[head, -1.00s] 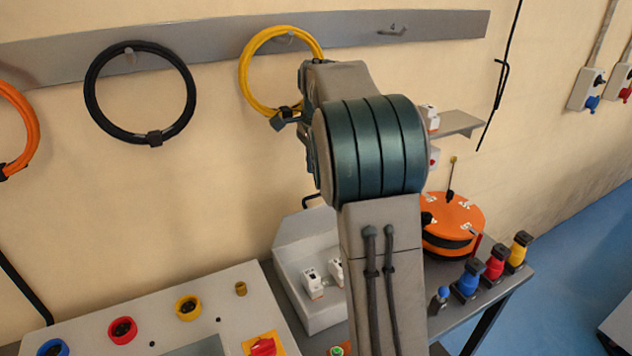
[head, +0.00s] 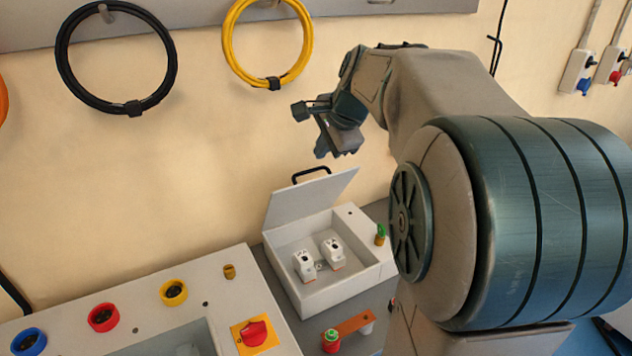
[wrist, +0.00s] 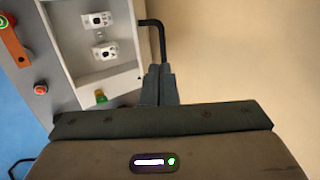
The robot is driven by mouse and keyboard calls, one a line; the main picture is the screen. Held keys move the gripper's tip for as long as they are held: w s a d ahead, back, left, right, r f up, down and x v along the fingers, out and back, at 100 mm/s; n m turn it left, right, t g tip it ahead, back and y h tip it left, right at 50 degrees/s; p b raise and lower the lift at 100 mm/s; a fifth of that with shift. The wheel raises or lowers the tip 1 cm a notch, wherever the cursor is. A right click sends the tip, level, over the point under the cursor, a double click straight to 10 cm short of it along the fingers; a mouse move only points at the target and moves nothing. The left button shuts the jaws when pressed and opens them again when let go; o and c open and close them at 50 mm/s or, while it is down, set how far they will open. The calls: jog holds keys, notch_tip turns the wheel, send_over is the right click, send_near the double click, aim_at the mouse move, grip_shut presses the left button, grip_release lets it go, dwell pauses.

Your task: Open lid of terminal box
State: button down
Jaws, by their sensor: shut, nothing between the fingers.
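The terminal box (head: 340,290) is a light grey open box on the bench, with two white sockets inside. Its lid (head: 305,203) stands raised and tilted along the back side, with a black handle (head: 311,173) on its far face. My gripper (head: 338,150) is above the box and lid, apart from the handle in the head view. In the wrist view the shut, empty fingers (wrist: 161,75) overlap the line of the black handle (wrist: 154,24). The box interior (wrist: 98,35) shows at upper left there.
A grey panel (head: 222,292) with coloured rings and a red switch (head: 254,333) lies left of the box. A copper-coloured bar (head: 354,323) and a red-and-green button (head: 331,341) are in front. Cable coils, black (head: 68,62) and yellow (head: 228,42), hang on the wall.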

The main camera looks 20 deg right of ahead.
aim_at(315, 170)
jog(key=s+t+b, duration=0.2)
jog(key=s+t, duration=0.1)
jog(key=s, duration=0.1)
jog(key=x, duration=0.6)
jog(key=d+x, duration=0.1)
jog(key=x, duration=0.3)
jog(key=shift+s+f+p, duration=0.1)
jog(key=shift+f+p, duration=0.15)
jog(key=shift+p, duration=0.1)
jog(key=shift+a, duration=0.1)
jog(key=shift+w+r+p, duration=0.3)
jog(key=shift+w, duration=0.05)
jog(key=w+r+p, duration=0.2)
jog(key=w+p, duration=0.1)
jog(key=w, duration=0.4)
jog(key=shift+w+a, duration=0.25)
jog(key=shift+a, duration=0.15)
